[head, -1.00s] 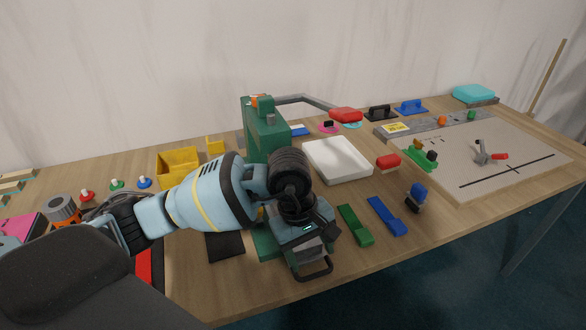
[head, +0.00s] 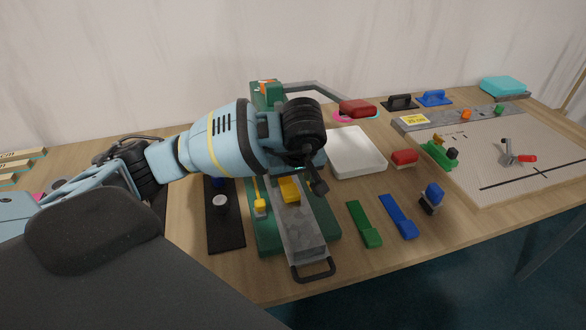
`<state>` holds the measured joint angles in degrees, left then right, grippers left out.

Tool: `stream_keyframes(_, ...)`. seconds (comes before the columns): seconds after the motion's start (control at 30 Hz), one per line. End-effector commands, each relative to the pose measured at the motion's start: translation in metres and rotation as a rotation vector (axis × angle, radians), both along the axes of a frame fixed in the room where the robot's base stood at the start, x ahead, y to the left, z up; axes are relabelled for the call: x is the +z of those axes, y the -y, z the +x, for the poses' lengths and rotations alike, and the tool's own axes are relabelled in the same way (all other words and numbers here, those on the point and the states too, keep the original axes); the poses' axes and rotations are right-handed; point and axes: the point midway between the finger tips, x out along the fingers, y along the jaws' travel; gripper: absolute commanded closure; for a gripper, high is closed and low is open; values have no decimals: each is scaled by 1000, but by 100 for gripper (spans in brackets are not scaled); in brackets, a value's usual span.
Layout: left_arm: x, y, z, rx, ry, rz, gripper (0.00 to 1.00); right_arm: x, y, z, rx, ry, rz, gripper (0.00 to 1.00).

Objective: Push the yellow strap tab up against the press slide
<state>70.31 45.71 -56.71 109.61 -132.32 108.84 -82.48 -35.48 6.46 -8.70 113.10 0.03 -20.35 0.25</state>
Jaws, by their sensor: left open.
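The yellow strap tab (head: 260,204) is a narrow upright strip with a thicker lower end. It is on the green press base (head: 264,240), just left of the grey press slide (head: 300,232), with a small gap between them. The slide has a dark handle at its front, and a yellow block (head: 289,190) sits on it. My left gripper (head: 317,184) is over the back part of the slide, right of the strap tab and apart from it. It is open, and its fingers are partly hidden. My wrist hides the press's middle. My right gripper is out of view.
A black mat (head: 223,236) with a small grey-topped piece lies left of the press. Green (head: 364,225) and blue (head: 398,217) bars lie to its right, with a white tray (head: 355,152) behind them. The front table edge is close to the slide handle.

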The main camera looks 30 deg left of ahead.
Motion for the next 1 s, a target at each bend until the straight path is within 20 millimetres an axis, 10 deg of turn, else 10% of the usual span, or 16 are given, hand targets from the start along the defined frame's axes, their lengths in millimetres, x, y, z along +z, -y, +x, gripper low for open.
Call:
stream_keyframes(0.67,-37,-12,10,-1,1,0,38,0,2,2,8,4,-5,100)
stream_keyframes(1.0,-37,-12,10,0,1,0,80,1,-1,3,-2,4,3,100)
